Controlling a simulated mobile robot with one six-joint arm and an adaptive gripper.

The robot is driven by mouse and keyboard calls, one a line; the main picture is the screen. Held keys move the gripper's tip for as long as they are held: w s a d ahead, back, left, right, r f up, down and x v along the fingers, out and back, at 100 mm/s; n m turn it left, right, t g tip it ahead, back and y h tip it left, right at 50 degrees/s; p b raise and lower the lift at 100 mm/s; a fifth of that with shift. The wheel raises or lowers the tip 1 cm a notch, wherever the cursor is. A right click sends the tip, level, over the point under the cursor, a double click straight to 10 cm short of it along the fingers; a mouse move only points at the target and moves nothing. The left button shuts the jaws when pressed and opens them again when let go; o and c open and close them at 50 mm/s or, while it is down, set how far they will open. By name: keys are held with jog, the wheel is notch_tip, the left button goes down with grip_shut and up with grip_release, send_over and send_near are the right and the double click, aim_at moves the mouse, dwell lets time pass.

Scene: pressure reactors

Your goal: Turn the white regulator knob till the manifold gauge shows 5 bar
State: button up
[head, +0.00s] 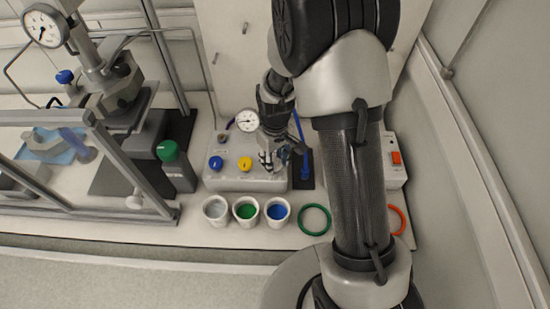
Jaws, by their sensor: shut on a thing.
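The manifold (232,185) is a pale box on the bench, with a blue knob (216,163) and a yellow knob (245,164) on its front. The manifold gauge (247,121) is a round white dial above the box; its needle is too small to read. My gripper (269,161) is at the right part of the box, right of the yellow knob, pointing down. It is shut around the white regulator knob, which its fingers largely hide.
Three cups, white (215,210), green (246,210) and blue (277,211), stand before the manifold. A green ring (314,219) and an orange ring (397,220) lie to the right. A framed reactor with a large gauge (45,26) stands left. A red switch (397,158) is right.

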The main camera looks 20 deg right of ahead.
aim_at(275, 163)
jog(key=m, duration=0.4)
jog(key=shift+m+p, duration=0.35)
jog(key=shift+m, duration=1.55)
jog(key=o, duration=1.1)
jog(key=shift+c, duration=0.2)
notch_tip(275, 163, up, 12)
